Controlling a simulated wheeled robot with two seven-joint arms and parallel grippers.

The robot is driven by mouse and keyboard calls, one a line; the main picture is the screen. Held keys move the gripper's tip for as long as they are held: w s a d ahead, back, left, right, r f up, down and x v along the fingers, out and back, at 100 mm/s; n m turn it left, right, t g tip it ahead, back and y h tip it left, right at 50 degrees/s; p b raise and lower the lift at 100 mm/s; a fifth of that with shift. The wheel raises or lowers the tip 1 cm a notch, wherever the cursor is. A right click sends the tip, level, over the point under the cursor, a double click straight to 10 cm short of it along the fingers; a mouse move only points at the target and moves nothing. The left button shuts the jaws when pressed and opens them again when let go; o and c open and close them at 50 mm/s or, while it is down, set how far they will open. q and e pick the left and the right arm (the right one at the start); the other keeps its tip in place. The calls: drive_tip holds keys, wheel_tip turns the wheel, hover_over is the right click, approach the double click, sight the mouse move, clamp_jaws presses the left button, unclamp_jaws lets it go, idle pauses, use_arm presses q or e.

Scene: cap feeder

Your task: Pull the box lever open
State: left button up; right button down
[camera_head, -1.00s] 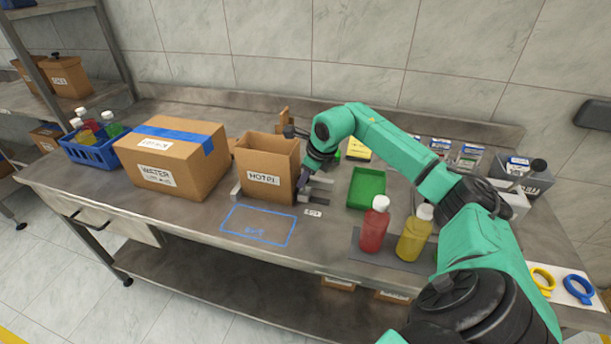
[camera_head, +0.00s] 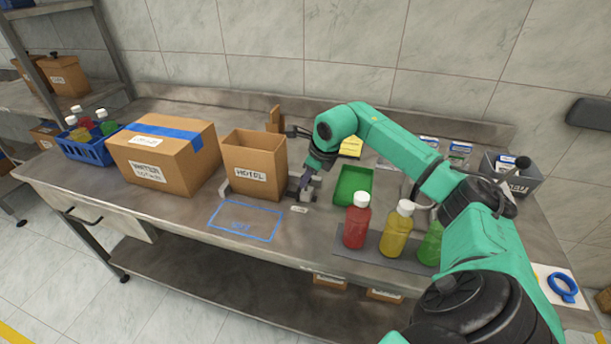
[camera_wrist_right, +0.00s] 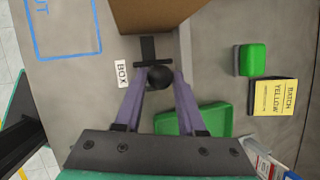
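The box lever shows in the right wrist view as a black round knob (camera_wrist_right: 160,77) beside a white label reading BOX (camera_wrist_right: 122,74). A black crossbar and short stem lie just beyond the knob, towards the open cardboard box (camera_head: 253,160). My right gripper (camera_wrist_right: 160,80) has its two purple fingers on either side of the knob. Any gap to the knob is too small to judge. In the head view my right gripper (camera_head: 305,181) is low at the right side of the open box, and the lever is mostly hidden there. My left gripper is not in view.
A green tray (camera_head: 353,186) lies right of the gripper. Red (camera_head: 356,222) and yellow (camera_head: 395,230) bottles stand in front of my right arm. A taped box (camera_head: 165,155) stands left. A blue outlined area (camera_head: 245,222) on the table is empty.

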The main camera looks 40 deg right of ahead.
drive_tip(key=shift+s+d+r, duration=0.2)
drive_tip(key=shift+s+d, duration=0.05)
drive_tip(key=shift+d, duration=0.1)
drive_tip(key=shift+w+a, duration=0.1)
drive_tip(key=shift+w, duration=0.05)
drive_tip(key=shift+w+a, duration=0.15)
drive_tip(key=shift+a, duration=0.1)
drive_tip(key=c, duration=0.5)
unclamp_jaws()
drive_tip(key=shift+w+a, duration=0.1)
drive_tip(key=shift+d+f, duration=0.15)
drive_tip(key=shift+d, duration=0.05)
drive_tip(key=shift+s+a+r, duration=0.1)
drive_tip(key=shift+s+r, duration=0.2)
drive_tip(key=shift+r, duration=0.15)
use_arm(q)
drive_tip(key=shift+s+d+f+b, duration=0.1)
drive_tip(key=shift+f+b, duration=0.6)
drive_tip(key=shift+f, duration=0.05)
use_arm(e)
drive_tip(key=v, duration=1.3)
drive_tip(key=shift+s+r, duration=0.2)
drive_tip(key=shift+r, duration=0.1)
